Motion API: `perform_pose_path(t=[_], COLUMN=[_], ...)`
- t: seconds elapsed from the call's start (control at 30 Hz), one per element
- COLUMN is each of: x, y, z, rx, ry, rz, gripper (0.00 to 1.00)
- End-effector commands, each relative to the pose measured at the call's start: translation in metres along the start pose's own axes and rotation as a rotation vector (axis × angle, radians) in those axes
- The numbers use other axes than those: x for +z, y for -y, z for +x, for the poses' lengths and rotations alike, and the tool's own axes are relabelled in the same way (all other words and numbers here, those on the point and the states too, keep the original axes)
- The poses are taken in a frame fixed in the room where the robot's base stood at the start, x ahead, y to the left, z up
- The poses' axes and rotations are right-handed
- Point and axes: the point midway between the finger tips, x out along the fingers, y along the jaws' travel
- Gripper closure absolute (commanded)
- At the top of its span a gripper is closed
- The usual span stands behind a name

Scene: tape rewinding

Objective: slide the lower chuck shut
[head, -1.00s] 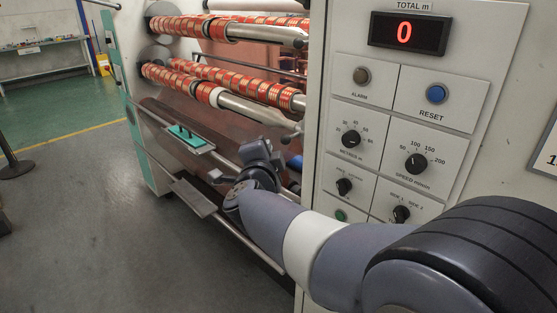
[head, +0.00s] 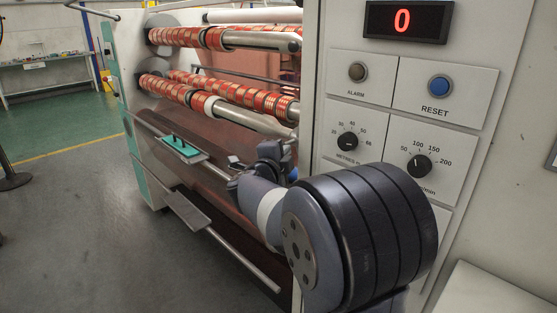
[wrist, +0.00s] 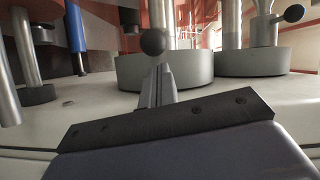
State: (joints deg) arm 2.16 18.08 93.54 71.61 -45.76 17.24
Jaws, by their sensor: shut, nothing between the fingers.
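The lower chuck (wrist: 165,70) is a round grey collar on a silver shaft, in the middle of the wrist view. A black ball knob (wrist: 153,42) appears in front of it. My gripper (wrist: 156,75) is shut and empty, its narrow grey fingers pointing at the knob. I cannot tell whether they touch it. In the head view my gripper (head: 274,152) is beside the left edge of the control panel, under the end of the lower shaft (head: 250,117). The lower chuck itself is hidden there behind the panel and arm.
A second grey chuck (wrist: 253,62) with its own black knob (wrist: 293,13) stands to the right in the wrist view. A blue cylinder (wrist: 76,40) stands at the left. The control panel (head: 340,100) is close beside my arm. The floor at left is open.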

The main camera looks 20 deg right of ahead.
Motion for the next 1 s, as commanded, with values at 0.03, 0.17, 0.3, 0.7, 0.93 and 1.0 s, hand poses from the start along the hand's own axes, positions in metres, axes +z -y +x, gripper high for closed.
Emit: perform_pose_path(t=[0.03,0.17,0.3,0.7,0.93,1.0], x=[0.0,0.0,0.0,0.021,0.047,0.051], y=[-0.001,0.0,0.0,0.007,0.012,0.012], z=[0.004,0.009,0.01,0.02,0.032,0.034], rx=[0.001,0.0,0.0,0.001,0.0,0.0], ry=[-0.002,0.0,0.001,0.003,0.003,0.003], rz=[0.0,0.0,0.0,-0.002,-0.001,-0.001], gripper=[1.0,1.0,1.0,1.0,1.0,1.0])
